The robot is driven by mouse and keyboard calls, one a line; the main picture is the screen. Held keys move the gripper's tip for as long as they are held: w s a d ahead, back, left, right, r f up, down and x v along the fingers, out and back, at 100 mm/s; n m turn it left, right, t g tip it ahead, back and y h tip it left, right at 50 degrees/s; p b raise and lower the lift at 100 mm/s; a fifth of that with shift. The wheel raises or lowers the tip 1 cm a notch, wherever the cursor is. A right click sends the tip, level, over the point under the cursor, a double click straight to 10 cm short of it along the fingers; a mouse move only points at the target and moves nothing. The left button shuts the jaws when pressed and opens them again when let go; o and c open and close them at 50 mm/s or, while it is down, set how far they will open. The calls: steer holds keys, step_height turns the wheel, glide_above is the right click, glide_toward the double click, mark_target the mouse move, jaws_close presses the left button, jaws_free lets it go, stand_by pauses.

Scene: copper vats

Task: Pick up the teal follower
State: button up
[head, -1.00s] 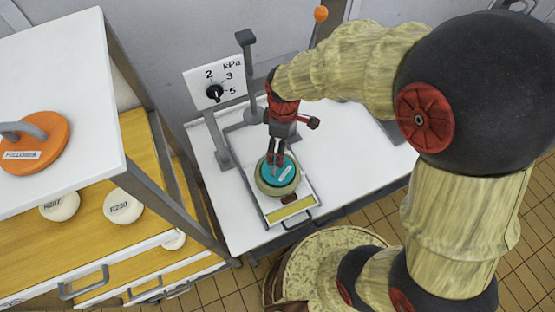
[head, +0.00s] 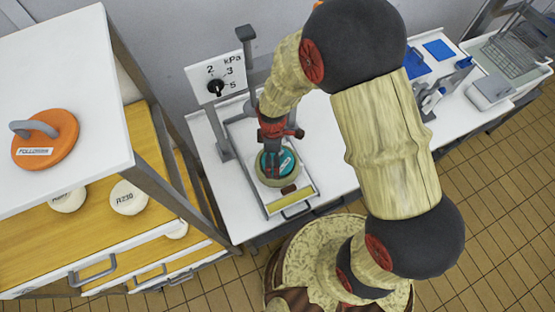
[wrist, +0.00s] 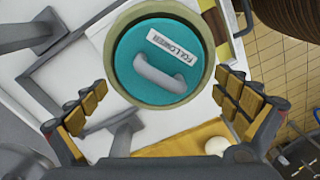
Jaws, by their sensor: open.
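The teal follower (head: 287,163) is a round disc with a grey handle and a white label. It sits inside a cream round mould (head: 268,178) on the white press bench. In the wrist view the teal follower (wrist: 137,78) is at the top centre, in the cream ring (wrist: 120,99), its handle and label plain to see. My gripper (head: 273,157) is over it, and in the head view hides part of it. In the wrist view my gripper (wrist: 163,112) is open, with one finger to each side and nothing between the pads; the follower shows beyond the fingertips.
A press frame with a kPa dial (head: 216,85) stands behind the mould. An orange follower (head: 45,139) lies on the white cabinet top at left. Pale round pieces (head: 128,197) sit in the open drawers below. Trays and a blue item (head: 438,49) are on the bench at right.

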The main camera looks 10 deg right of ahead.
steer(key=c, duration=0.3)
steer(key=shift+s+f, duration=0.1)
steer(key=shift+s, duration=0.1)
steer(key=c, duration=1.1)
